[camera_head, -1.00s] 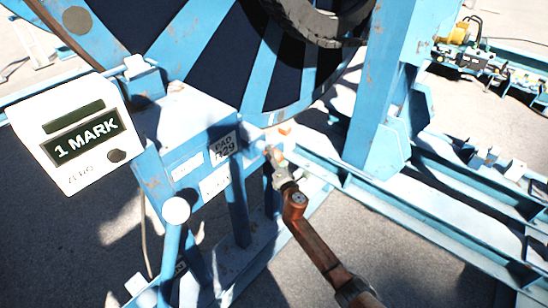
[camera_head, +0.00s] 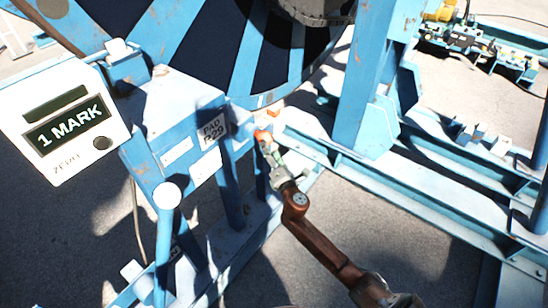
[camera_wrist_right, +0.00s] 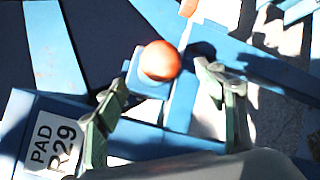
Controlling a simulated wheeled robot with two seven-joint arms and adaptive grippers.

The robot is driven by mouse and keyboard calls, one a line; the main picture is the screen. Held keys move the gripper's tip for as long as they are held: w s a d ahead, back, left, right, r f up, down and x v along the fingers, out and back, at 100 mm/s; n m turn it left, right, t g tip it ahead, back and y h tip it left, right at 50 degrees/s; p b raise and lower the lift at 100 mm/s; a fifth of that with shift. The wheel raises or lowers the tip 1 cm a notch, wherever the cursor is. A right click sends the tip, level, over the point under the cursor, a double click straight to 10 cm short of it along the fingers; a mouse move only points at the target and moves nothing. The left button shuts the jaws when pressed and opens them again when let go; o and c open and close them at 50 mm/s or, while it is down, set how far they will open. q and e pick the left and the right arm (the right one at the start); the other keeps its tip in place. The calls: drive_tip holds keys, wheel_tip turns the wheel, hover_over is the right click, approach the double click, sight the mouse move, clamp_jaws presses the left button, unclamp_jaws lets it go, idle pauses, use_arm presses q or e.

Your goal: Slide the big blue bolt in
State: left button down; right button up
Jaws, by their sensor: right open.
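An orange ball knob (camera_head: 262,136) on a blue square piece sits at the right side of the blue frame, beside the "PAD R29" label; I take it as the big blue bolt's handle. In the right wrist view the knob (camera_wrist_right: 160,61) lies between and slightly beyond the fingertips. My right gripper (camera_wrist_right: 163,88) is open, with a green finger on each side and clear gaps to the knob. In the head view the right gripper (camera_head: 272,160) is just below the knob. The bolt's shaft and hole cannot be made out. My left gripper is out of view.
A white "1 MARK" display box (camera_head: 70,134) stands at left. A large blue reel (camera_head: 250,55) fills the back. A blue upright (camera_head: 365,90) and rails (camera_head: 420,195) lie to the right. A second orange piece (camera_head: 273,112) is just behind the knob.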

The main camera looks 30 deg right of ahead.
drive_tip(key=shift+s+a, duration=0.15)
drive_tip(key=shift+s, duration=0.7)
drive_tip(key=shift+s+a, duration=0.1)
drive_tip(key=shift+s, duration=0.75)
